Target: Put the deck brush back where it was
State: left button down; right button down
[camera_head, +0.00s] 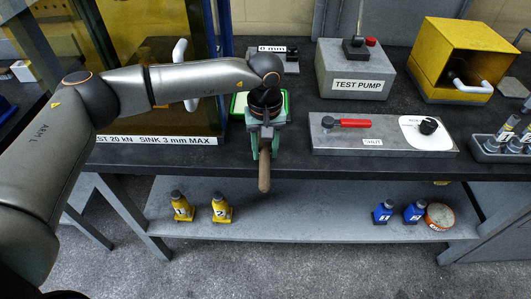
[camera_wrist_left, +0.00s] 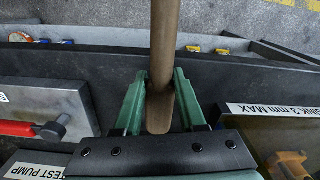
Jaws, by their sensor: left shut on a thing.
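The deck brush shows as a brown wooden handle (camera_head: 264,176); I cannot make out its head or bristles. My left gripper (camera_head: 264,148), with green fingers, is shut on the handle at the bench's front edge. In the left wrist view the handle (camera_wrist_left: 163,45) runs from the top edge down between the fingers (camera_wrist_left: 160,95), and its rounded end shows near the gripper's palm. My right gripper is not in view.
The dark bench (camera_head: 300,173) carries a grey panel (camera_head: 335,145) with a red lever, a test pump box (camera_head: 350,75) and a yellow housing (camera_head: 445,60). A green-rimmed pad (camera_head: 240,105) lies beside my gripper.

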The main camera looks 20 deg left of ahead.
aim_at(266, 148)
pick_arm(q)
jog(key=shift+d+f, duration=0.1)
jog(key=shift+f, duration=0.95)
jog(key=shift+f, duration=0.25)
jog(key=shift+c, duration=2.4)
grip_release()
jog(key=shift+r, duration=0.1)
jog(key=shift+r, duration=0.1)
notch_tip(266, 148, up, 12)
jog(key=shift+r+b, duration=0.1)
jog(key=shift+b, duration=0.4)
